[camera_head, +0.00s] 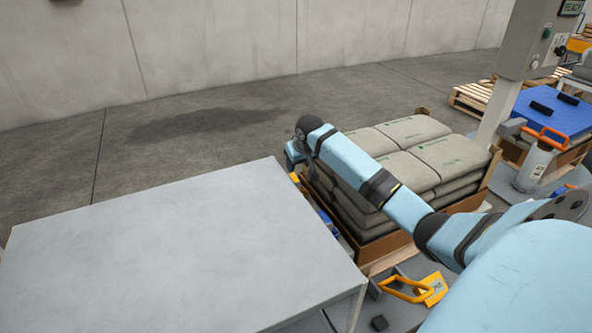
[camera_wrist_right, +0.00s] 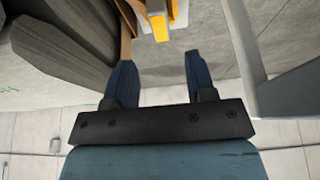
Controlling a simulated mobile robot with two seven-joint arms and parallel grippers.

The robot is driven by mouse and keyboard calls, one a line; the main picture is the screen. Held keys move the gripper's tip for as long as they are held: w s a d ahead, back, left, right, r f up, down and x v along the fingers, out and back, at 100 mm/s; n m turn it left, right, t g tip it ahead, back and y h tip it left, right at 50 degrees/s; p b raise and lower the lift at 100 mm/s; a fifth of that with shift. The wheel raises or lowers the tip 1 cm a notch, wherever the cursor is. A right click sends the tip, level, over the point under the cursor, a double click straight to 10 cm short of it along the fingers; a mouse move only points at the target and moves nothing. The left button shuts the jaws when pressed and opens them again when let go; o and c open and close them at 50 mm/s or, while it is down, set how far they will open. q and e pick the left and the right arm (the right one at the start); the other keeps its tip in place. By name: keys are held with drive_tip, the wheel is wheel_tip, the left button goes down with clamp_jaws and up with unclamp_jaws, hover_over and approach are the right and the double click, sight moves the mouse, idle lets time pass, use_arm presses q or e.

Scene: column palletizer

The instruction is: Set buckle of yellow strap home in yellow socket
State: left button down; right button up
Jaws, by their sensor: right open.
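My right arm reaches over the sack pallet, and its gripper (camera_head: 293,153) is at the far left corner of the sacks, beside the grey table; the arm partly hides it there. In the right wrist view the right gripper (camera_wrist_right: 158,62) is open, with nothing between its two dark blue fingers. A yellow-orange piece (camera_wrist_right: 157,22) on a pale block lies ahead of the fingertips, apart from them. I cannot tell whether it is the strap's buckle or the socket. A small yellow bit (camera_head: 295,177) shows below the gripper in the head view. My left gripper is not in view.
Grey sacks (camera_head: 413,131) are stacked in a brown-edged pallet. The grey table (camera_head: 150,255) is bare and stands close to its left. A yellow handle (camera_head: 405,290) lies near the pallet's front. A control box on a post (camera_head: 530,40) stands at right. The floor behind is clear.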

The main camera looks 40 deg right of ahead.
drive_tip(key=shift+v, duration=1.2)
